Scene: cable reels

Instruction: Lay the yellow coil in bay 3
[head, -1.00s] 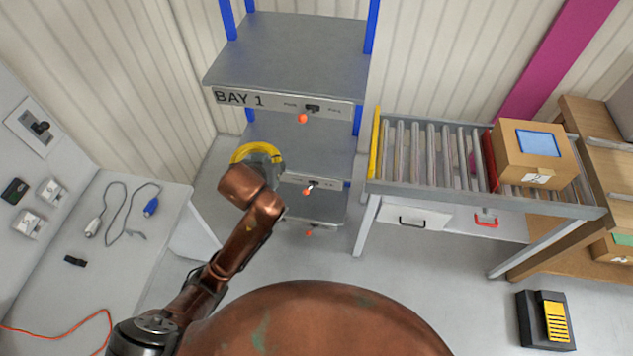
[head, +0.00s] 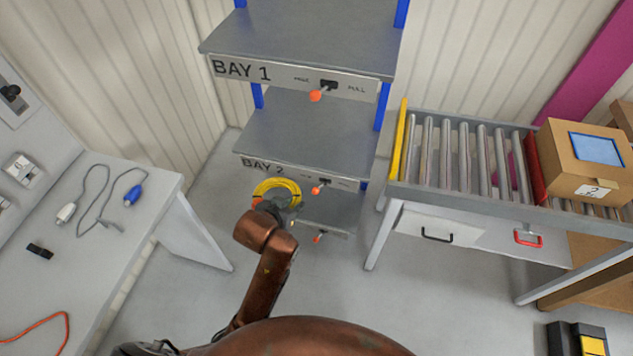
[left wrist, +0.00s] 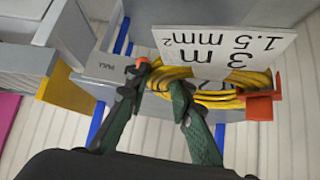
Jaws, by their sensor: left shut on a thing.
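The yellow coil (head: 291,188) is held by my left gripper (head: 272,207) just below the BAY 2 label, in front of the rack. In the left wrist view the yellow coil (left wrist: 222,97) carries a white tag (left wrist: 225,48) reading "3 m 1.5 mm²" and an orange piece. The left gripper's fingers (left wrist: 157,92) show at the coil's side. The lowest visible shelf (head: 330,212), under bay 2, is partly hidden by the coil and gripper. Its label is not readable. My right gripper is in neither view.
Bay 1 (head: 300,38) and bay 2 (head: 310,140) are empty where visible. Orange-tipped levers, such as one on bay 2 (head: 317,190), stick out from the shelf fronts. A roller conveyor (head: 460,160) stands right of the rack, a grey worktable (head: 120,265) left.

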